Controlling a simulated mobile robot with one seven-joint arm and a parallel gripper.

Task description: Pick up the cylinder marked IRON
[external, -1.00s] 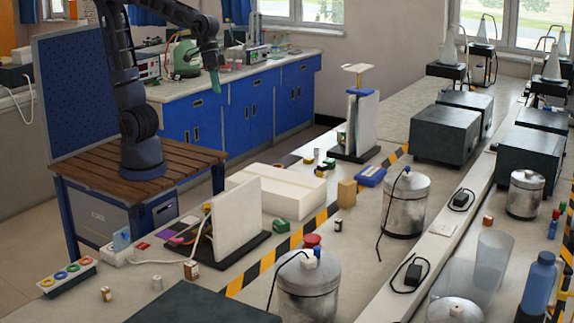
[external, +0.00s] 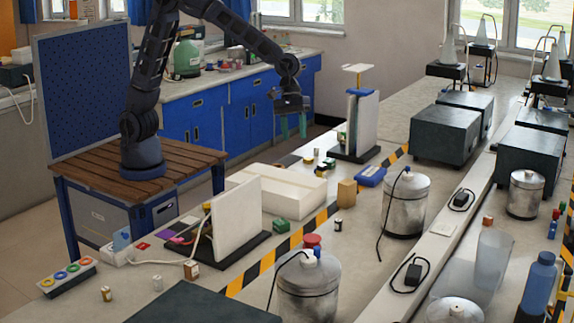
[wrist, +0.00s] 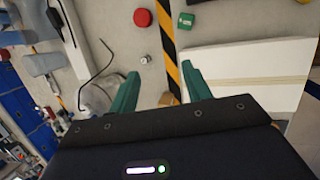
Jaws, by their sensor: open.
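My gripper (external: 293,124) is open and empty, with green fingers pointing down, high over the far part of the bench. In the wrist view its fingertips (wrist: 160,72) are apart. The wrist view shows a small cylinder (wrist: 145,59) beside the striped tape, just beyond the fingertips in the picture.
A wooden block (external: 347,193), a white box (external: 262,187), a green block (external: 280,225) and a metal vessel (external: 405,205) with a black cable stand near the tape. An upright white board (external: 363,125) stands behind.

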